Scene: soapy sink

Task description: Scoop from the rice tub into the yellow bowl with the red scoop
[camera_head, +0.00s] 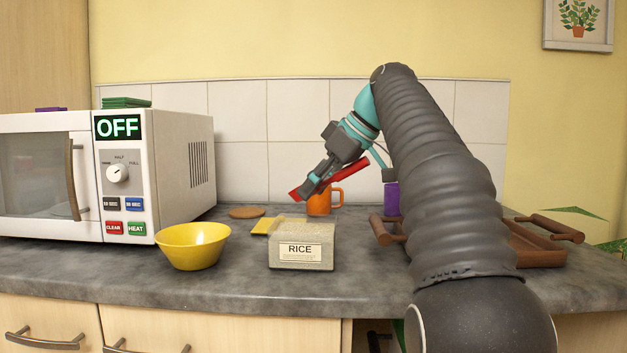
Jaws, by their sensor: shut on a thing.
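The rice tub (301,252), a beige box labelled RICE, stands near the counter's front edge, in the middle. The yellow bowl (193,245) stands to its left and looks empty, though its bottom is only partly visible. My gripper (308,188) is shut on the red scoop (345,172) and holds it tilted above and behind the tub. One red end of the scoop shows left of the fingers and a long red part shows to their right. Whether the scoop holds rice cannot be seen. The tub's contents are hidden from this low angle.
A white microwave (175,165) reading OFF fills the left. An orange mug (321,203) stands behind the tub, just under my gripper. A yellow flat thing (264,227), a brown disc (247,213), a purple object (392,199) and a brown tray (533,246) lie around.

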